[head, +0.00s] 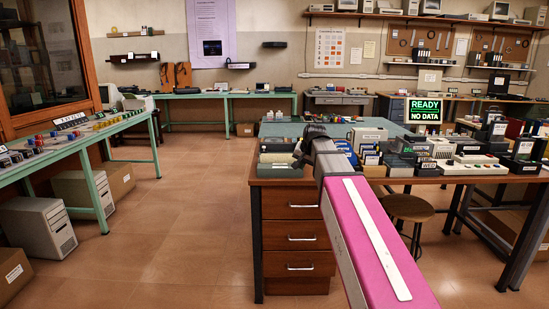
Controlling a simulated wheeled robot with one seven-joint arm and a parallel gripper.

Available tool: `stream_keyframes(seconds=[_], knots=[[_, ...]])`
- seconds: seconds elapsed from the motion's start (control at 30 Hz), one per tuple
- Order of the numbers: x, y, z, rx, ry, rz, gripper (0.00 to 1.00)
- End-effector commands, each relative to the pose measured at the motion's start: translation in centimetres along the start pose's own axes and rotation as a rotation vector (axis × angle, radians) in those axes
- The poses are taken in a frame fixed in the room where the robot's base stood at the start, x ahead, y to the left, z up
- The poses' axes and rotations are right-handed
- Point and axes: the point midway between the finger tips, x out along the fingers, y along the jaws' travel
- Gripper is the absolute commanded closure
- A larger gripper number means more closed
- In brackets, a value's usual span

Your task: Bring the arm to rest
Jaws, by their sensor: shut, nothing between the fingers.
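My arm reaches from the bottom right of the head view up over the wooden workbench. Its pink link with a white stripe ends in a grey joint.
A green table (98,135) with parts is at left, above a computer case (38,238). The floor between is clear.

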Motion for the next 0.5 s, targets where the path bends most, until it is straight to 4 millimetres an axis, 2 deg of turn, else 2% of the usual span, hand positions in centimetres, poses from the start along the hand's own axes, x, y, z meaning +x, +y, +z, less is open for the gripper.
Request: stream_keyframes(seconds=[0.27,0.5], knots=[[4.0,4.2,4.5,-0.047,-0.059,0.059,1.0],[8.7,10.1,11.1,-0.12,-0.152,0.134,1.0]])
